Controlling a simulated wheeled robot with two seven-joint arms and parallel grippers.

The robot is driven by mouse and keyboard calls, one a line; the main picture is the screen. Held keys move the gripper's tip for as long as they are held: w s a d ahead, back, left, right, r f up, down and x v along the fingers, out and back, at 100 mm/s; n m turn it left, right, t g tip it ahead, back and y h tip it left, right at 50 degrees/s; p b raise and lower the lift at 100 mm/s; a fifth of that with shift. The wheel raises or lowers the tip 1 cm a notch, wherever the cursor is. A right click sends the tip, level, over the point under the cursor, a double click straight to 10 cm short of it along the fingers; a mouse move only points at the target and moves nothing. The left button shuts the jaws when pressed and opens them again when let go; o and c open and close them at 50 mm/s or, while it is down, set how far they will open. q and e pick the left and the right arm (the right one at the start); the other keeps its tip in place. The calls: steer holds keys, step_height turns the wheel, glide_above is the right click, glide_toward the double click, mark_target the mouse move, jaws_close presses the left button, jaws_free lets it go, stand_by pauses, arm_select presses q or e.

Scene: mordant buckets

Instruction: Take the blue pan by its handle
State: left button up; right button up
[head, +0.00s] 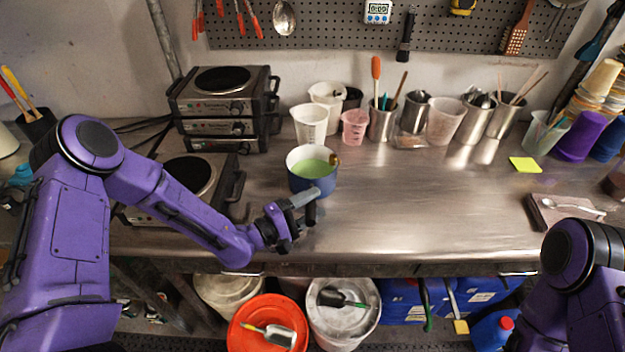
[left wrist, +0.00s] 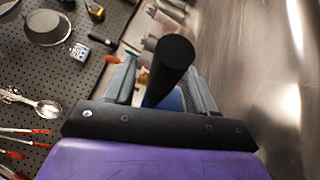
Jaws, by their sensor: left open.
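The blue pan (head: 313,178) stands upright on the steel bench and holds green liquid. Its dark handle (head: 311,213) points toward me, past the grey fingers of my left gripper (head: 302,198). The left gripper is open, with its fingers at the handle close to the pan. In the left wrist view the black handle (left wrist: 173,62) rises between the two spread fingers, and a bit of the blue pan (left wrist: 172,102) shows below it. Whether a finger touches the handle I cannot tell. My right arm shows at the lower right, but its gripper is out of view.
Stacked hotplates (head: 222,105) stand left behind the pan, and another hotplate (head: 190,178) lies under my left arm. White cups (head: 310,125) and a pink cup (head: 355,127) stand close behind the pan. The bench right of the pan is clear up to a yellow note (head: 525,165).

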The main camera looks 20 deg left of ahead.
arm_select(q)
steer(key=shift+a, duration=0.1)
steer(key=c, duration=1)
jaws_close()
steer(key=shift+w+r, duration=0.1)
steer(key=shift+r, duration=0.05)
